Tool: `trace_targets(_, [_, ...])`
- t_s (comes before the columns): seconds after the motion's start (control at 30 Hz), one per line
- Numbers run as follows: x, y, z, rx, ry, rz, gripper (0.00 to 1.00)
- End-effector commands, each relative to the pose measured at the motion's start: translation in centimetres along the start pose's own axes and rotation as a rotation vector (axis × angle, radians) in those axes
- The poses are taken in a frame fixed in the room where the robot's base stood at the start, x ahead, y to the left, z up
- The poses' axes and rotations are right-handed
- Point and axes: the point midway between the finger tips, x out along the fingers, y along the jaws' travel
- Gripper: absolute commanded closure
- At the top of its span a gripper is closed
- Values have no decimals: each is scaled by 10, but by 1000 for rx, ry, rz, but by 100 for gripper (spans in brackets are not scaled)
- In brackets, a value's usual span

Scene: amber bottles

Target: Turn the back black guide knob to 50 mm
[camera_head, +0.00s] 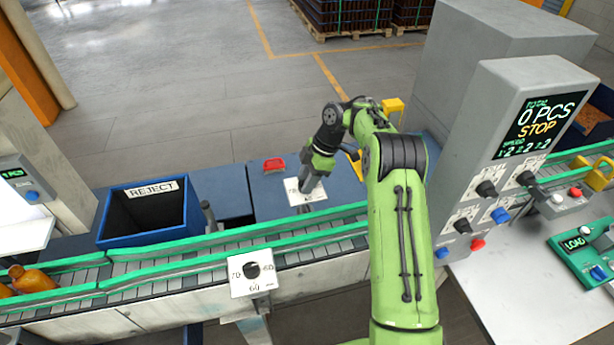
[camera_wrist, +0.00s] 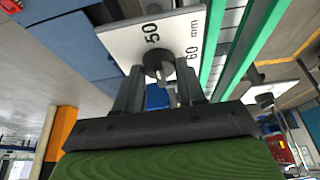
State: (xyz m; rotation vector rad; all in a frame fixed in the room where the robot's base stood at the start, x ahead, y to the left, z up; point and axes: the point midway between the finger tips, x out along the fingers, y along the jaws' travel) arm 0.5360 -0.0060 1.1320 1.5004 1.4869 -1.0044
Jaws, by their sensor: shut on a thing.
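The back black guide knob (camera_wrist: 158,62) sits on a white scale plate (camera_wrist: 122,42) marked 50 and 60 mm in the wrist view. My gripper (camera_wrist: 161,78) is shut on this knob, one finger on each side. The knob's pointer is not clear between the fingers. In the head view my gripper (camera_head: 307,196) reaches down at the back plate (camera_head: 294,196), behind the conveyor, and hides most of that knob. The front black knob (camera_head: 252,270) stands apart on its own white plate (camera_head: 240,288).
Green guide rails (camera_head: 190,243) run along the conveyor. A blue REJECT bin (camera_head: 150,236) stands at the left, and amber bottles (camera_head: 35,280) lie on the belt's left end. A red object (camera_head: 274,165) is behind my gripper. A grey control cabinet (camera_head: 500,150) stands at right.

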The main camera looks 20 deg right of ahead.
Motion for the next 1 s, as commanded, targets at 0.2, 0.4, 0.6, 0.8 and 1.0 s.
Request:
trace_targets(0.2, [0, 0, 0, -11, 0, -5, 91])
trace_targets(0.4, [0, 0, 0, -10, 0, -4, 91])
trace_targets(0.6, [0, 0, 0, -10, 0, -3, 38])
trace_targets(0.8, [0, 0, 0, -10, 0, -3, 38])
trace_targets(1.0, [-15, 1, 0, -10, 1, 1, 38])
